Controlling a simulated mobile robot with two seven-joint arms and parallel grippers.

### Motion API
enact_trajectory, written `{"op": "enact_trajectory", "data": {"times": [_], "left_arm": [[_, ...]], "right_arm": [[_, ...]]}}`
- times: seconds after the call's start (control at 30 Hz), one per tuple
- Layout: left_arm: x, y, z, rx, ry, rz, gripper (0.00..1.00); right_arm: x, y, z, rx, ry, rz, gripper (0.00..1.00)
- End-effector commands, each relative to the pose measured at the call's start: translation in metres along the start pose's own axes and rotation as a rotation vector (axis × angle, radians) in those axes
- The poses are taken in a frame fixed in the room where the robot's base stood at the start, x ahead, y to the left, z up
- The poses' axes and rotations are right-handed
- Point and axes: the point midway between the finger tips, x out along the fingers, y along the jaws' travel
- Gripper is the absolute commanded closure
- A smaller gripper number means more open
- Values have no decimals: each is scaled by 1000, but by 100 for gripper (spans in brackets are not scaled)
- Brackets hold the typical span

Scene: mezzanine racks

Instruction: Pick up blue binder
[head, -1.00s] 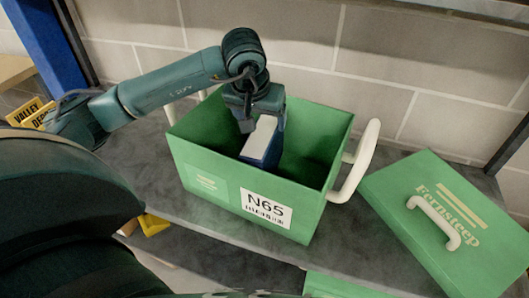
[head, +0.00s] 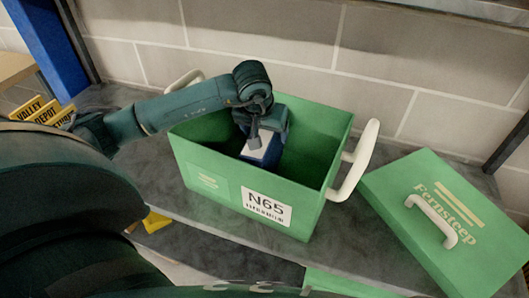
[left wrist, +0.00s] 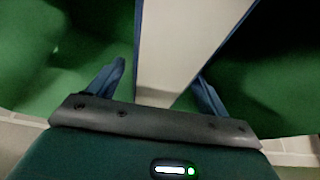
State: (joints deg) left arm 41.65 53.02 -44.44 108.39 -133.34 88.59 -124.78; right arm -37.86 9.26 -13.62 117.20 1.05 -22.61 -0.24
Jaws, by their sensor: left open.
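The blue binder (head: 268,156) stands inside the green box (head: 228,187) marked N65, its pale page edge facing up. In the left wrist view the binder shows as a pale strip (left wrist: 184,45) with blue sides, running up between the two fingers. My left gripper (head: 258,140) reaches down into the box from above. Its fingers (left wrist: 160,82) are open, one on each side of the binder's near end, with a gap showing at the left finger. The binder's lower part is hidden in the box. My right gripper is not in view.
The box has white handles (head: 357,163) at its ends. A green lid (head: 432,235) marked Fernsteep lies on the grey shelf (head: 175,200) to the right. A block wall stands close behind. Yellow signs (head: 38,112) are at the far left.

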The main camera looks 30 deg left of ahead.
Motion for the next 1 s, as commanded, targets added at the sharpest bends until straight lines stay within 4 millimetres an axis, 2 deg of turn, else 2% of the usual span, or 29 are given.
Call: {"op": "enact_trajectory", "data": {"times": [0.77, 1.0], "left_arm": [[4, 0, 2, 0, 0, 0, 22], [4, 0, 2, 0, 0, 0, 39]], "right_arm": [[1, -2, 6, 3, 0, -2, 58], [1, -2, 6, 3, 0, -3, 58]]}}
